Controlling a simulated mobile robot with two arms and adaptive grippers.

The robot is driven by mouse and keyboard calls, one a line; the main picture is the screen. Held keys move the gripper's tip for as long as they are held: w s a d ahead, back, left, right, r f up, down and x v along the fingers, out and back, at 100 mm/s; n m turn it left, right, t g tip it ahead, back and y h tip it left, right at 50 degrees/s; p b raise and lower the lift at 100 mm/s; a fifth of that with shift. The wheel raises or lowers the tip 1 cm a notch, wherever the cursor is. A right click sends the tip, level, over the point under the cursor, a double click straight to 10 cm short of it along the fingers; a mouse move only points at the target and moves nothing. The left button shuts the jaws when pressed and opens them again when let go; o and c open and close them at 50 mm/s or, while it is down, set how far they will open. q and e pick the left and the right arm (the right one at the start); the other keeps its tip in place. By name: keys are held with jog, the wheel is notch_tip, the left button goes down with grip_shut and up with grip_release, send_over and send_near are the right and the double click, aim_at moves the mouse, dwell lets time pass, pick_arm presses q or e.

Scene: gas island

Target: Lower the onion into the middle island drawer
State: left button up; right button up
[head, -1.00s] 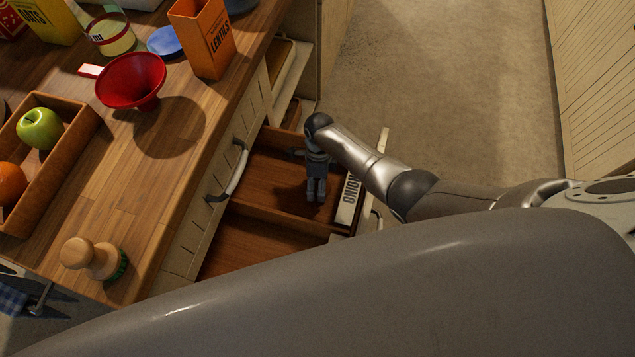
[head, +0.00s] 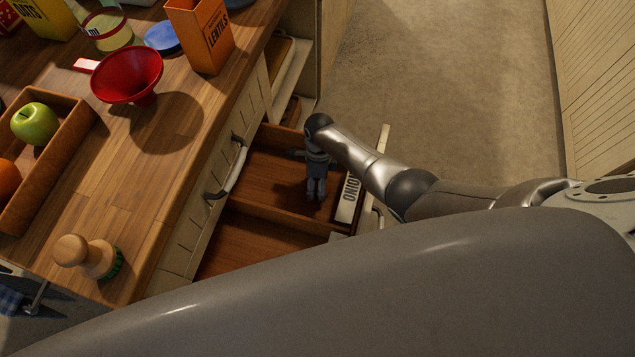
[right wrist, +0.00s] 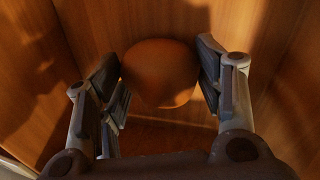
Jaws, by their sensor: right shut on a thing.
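The onion (right wrist: 160,73) is round and orange-brown in the right wrist view, between the two fingers of my right gripper (right wrist: 160,85). The right gripper is shut on it, with wooden drawer surfaces around and behind. In the head view my right gripper (head: 316,188) points down over the open middle drawer (head: 270,170); the onion is hidden there. I cannot tell whether the onion touches the drawer floor. A pale label reading "ONIO" (head: 349,197) shows on the drawer's front side, partly covered by my arm. My left gripper is not in view.
The wooden island top (head: 165,135) holds a red funnel (head: 127,75), an orange lentils box (head: 200,35), a wooden brush (head: 88,257) and a fruit tray (head: 62,160) with a green apple (head: 34,123). Drawer dividers and walls stand close around the right gripper.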

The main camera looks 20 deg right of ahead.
jog(key=shift+f+b, duration=0.6)
jog(key=shift+f, duration=0.15)
dwell(0.4)
jog(key=o, duration=1.1)
jog(key=shift+o, duration=0.2)
